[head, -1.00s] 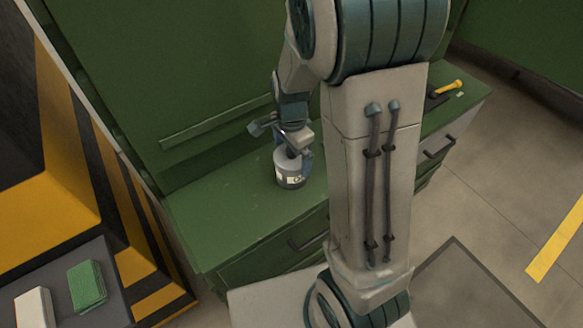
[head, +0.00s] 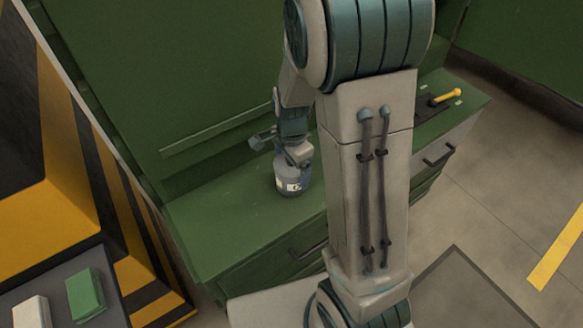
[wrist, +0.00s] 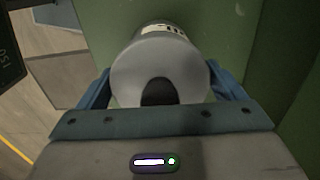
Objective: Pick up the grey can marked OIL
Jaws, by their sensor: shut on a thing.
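The grey can (head: 290,184) stands upright on the green cabinet top, with a pale label on its side too small to read in the head view. In the wrist view the can (wrist: 145,60) shows its grey top with a dark round cap, and part of a light label at its far side. My gripper (head: 292,162) is over the can from above. In the wrist view the blue fingers of my gripper (wrist: 160,88) are on both sides of the can and shut on it. Whether the can's base touches the cabinet top cannot be told.
The green cabinet top (head: 225,225) is clear to the left of the can. A yellow-handled tool (head: 445,97) lies at its far right end. A green block (head: 86,294) and a white block (head: 32,312) lie on a dark surface at lower left.

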